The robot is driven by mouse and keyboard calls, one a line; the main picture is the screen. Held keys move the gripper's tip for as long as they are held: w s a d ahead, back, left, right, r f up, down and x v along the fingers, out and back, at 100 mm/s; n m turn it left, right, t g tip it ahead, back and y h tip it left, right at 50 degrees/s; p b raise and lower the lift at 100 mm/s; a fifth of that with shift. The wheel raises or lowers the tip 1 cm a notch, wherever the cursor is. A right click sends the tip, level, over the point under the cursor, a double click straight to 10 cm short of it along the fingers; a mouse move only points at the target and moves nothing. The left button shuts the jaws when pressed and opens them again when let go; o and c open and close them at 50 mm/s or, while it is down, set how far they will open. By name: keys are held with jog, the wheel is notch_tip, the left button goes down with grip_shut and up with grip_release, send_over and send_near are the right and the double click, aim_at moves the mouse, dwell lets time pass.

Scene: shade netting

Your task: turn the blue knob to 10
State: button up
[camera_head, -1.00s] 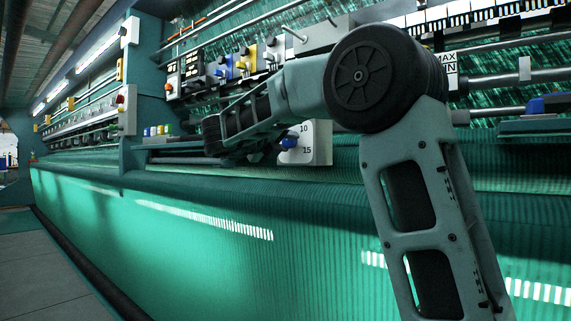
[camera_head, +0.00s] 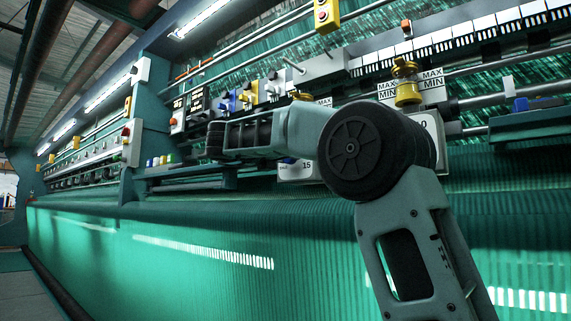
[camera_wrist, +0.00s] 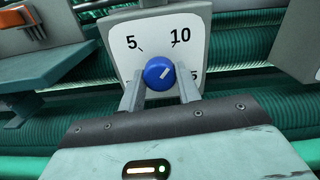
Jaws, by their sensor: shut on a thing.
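The blue knob (camera_wrist: 158,72) sits on a white dial plate (camera_wrist: 148,35) in the wrist view. The plate carries 5 at left, 10 at upper right and a partly hidden 15 at lower right. My gripper (camera_wrist: 160,88) is shut on the knob, one finger at each side. In the head view the plate (camera_head: 296,172) shows below my arm with the 15 readable; the knob and my fingers are mostly hidden there by the arm.
Another white plate stands right behind my arm's black joint. A yellow knob (camera_head: 407,85) with MAX/MIN labels is above it. Blue and yellow switch boxes (camera_head: 248,95) line the machine at upper left. Green netting (camera_head: 150,225) fills the front below.

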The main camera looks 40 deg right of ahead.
jog(key=shift+f, duration=0.1)
dwell(0.3)
jog(key=o, duration=1)
jog(key=shift+c, duration=0.2)
jog(key=s+a+p, duration=0.2)
jog(key=a+p, duration=0.1)
jog(key=a, duration=1.4)
jog(key=shift+s+a+p, duration=0.15)
jog(key=shift+s+p, duration=0.05)
jog(key=shift+p, duration=0.2)
